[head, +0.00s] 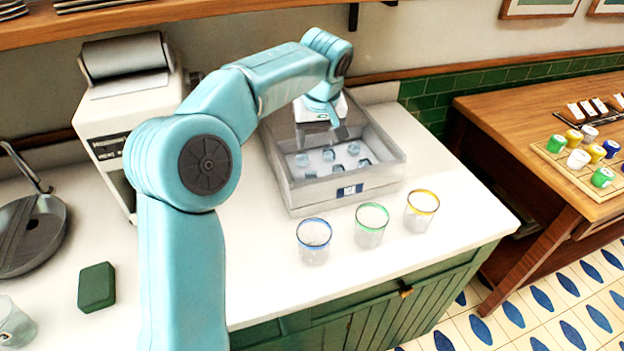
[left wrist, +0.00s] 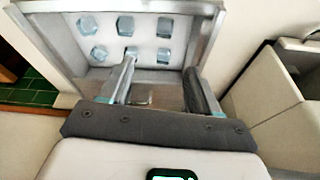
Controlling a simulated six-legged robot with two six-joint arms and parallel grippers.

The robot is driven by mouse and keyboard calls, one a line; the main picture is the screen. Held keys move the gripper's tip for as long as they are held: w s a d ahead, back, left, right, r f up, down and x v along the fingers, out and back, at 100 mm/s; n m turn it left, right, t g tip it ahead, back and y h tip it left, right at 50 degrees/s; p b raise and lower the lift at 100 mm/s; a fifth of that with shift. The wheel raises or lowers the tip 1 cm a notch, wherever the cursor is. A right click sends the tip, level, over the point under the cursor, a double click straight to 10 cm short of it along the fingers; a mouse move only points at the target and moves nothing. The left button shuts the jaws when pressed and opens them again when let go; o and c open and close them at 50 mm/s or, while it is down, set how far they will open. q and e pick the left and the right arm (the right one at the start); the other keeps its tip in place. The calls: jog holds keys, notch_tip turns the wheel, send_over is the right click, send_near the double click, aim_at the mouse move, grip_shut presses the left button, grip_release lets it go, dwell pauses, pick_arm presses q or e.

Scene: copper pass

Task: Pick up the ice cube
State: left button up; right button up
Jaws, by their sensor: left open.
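Several clear bluish ice cubes (head: 328,155) lie spaced out on the white floor of a grey open-topped bin (head: 345,190) on the counter. In the left wrist view the ice cubes (left wrist: 126,26) sit in two rows inside the bin (left wrist: 193,60). My left gripper (head: 333,122) is above the back part of the bin, pointing down. In the left wrist view its two fingers (left wrist: 160,82) are apart with nothing held between them. One cube lies near the tip of one finger in that view; I cannot tell the height gap. My right gripper is not in view.
Three glasses with blue (head: 314,240), green (head: 371,226) and yellow (head: 421,211) rims stand in front of the bin. A white machine (head: 125,120) stands left of it. A green block (head: 96,287) and a pan (head: 32,230) are at left. A wooden shelf (head: 200,20) runs above.

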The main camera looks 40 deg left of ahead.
pick_arm(q)
send_over(312, 175)
jog(key=f, duration=0.7)
jog(key=shift+s+d+f, duration=0.1)
jog(key=shift+d+f, duration=0.2)
jog(key=shift+d, duration=0.1)
jog(key=shift+f, duration=0.2)
jog(key=shift+s+d+f+p, duration=0.1)
jog(key=shift+d+f+p, duration=0.05)
jog(key=shift+f+p, duration=0.2)
jog(key=x, duration=0.2)
jog(key=p+x, duration=0.1)
jog(key=x, duration=0.1)
jog(key=shift+s, duration=0.3)
jog(key=shift+w+a+f, duration=0.15)
jog(key=shift+a+f, duration=0.05)
jog(key=shift+f, duration=0.1)
jog(key=shift+d+r, duration=0.15)
jog(key=shift+d, duration=0.05)
jog(key=shift+a, duration=0.1)
jog(key=c, duration=0.9)
jog(key=shift+c, duration=1.1)
